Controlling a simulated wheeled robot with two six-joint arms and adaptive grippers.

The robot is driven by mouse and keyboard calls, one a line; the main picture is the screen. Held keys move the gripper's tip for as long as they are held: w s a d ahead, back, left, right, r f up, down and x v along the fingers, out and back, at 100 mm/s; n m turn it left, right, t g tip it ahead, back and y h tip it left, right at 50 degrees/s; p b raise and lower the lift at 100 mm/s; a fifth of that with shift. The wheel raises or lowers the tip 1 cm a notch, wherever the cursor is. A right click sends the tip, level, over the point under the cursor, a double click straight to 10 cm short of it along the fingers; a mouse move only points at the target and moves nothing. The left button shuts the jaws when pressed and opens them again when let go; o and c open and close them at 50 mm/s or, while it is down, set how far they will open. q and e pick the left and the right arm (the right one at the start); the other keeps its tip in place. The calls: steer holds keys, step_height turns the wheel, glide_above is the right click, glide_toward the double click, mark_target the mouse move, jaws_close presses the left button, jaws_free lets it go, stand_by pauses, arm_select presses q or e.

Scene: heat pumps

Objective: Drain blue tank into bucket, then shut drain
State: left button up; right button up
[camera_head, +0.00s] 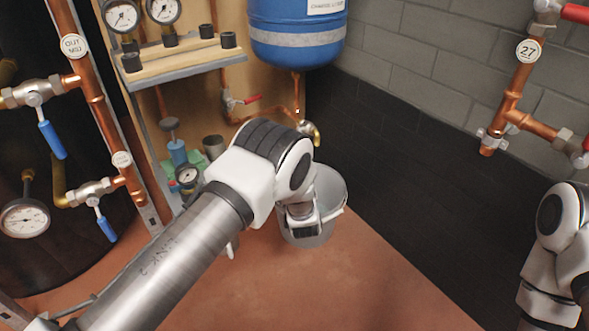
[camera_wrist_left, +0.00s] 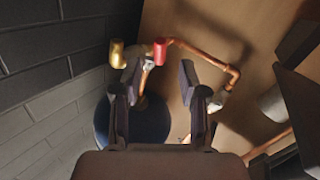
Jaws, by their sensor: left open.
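The blue tank (camera_head: 298,38) hangs at the top centre of the head view; its rounded body also shows in the left wrist view (camera_wrist_left: 150,122). A copper pipe drops from it to a brass fitting (camera_head: 311,131) above the grey bucket (camera_head: 333,195). The bucket stands on the floor, partly hidden by my left wrist; its contents are unclear. In the left wrist view, my left gripper (camera_wrist_left: 158,85) is open and empty, pointing toward a red knob (camera_wrist_left: 159,51) beside a brass end (camera_wrist_left: 117,54). Contact is unclear. The head view hides these fingers. My right gripper is out of view.
A red-handled valve (camera_head: 240,102) sits left of the tank pipe. A shelf (camera_head: 180,66) with gauges and a wooden panel stand at left, with blue-handled valves (camera_head: 52,138) further left. A brick wall (camera_head: 420,130) closes the right side. Front floor (camera_head: 330,285) is clear.

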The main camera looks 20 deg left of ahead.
arm_select(q)
steer(key=b+x, duration=0.4)
steer(key=x, duration=0.3)
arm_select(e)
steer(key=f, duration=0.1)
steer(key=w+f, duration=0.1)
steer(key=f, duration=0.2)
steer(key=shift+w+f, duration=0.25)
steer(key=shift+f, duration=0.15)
arm_select(q)
steer(key=shift+w+a+r, duration=0.1)
steer(key=shift+w+r, duration=0.05)
steer(key=shift+w, duration=0.05)
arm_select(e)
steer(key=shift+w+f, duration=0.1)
arm_select(q)
steer(key=shift+r, duration=0.15)
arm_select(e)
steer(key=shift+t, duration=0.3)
arm_select(q)
jaws_close()
